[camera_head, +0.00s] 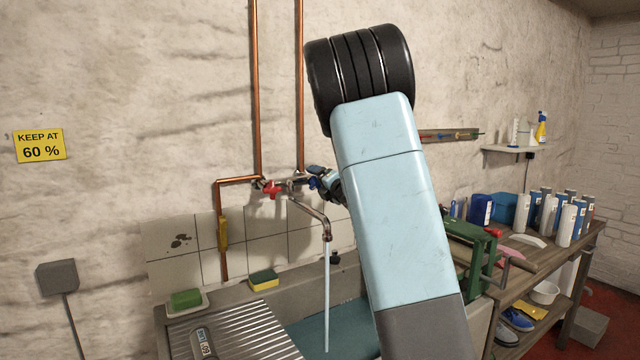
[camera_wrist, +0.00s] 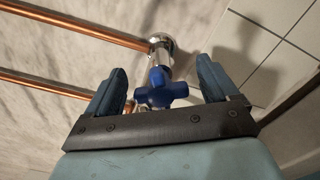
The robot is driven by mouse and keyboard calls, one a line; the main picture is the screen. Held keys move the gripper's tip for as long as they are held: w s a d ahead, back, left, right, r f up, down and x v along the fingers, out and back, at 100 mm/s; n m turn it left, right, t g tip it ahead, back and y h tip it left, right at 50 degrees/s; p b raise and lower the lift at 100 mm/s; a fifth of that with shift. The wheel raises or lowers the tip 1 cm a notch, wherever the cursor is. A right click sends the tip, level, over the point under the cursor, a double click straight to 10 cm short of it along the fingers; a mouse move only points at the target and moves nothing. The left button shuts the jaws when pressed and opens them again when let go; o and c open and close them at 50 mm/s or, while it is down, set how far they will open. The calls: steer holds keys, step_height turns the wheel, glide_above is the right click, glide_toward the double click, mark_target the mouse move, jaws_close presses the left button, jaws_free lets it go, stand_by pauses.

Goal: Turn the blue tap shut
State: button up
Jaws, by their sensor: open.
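The blue tap (camera_wrist: 160,90) is a cross-shaped handle on a chrome valve body. In the wrist view it sits between the two fingers of my gripper (camera_wrist: 158,88), which are open, with a gap on each side. In the head view the blue tap (camera_head: 314,183) is partly hidden by my gripper (camera_head: 325,180) and arm. A red tap (camera_head: 271,189) is to its left on the same mixer. The spout (camera_head: 326,232) curves down, and a stream of water (camera_head: 327,300) runs from it into the sink.
Copper pipes (camera_head: 256,90) run up the wall above the taps. A green soap (camera_head: 186,299) and a sponge (camera_head: 263,279) lie on the sink's edge. A green vise (camera_head: 478,250) and several bottles (camera_head: 566,225) stand on the workbench at right.

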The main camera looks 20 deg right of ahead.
steer(key=c, duration=1)
steer(key=shift+o, duration=0.2)
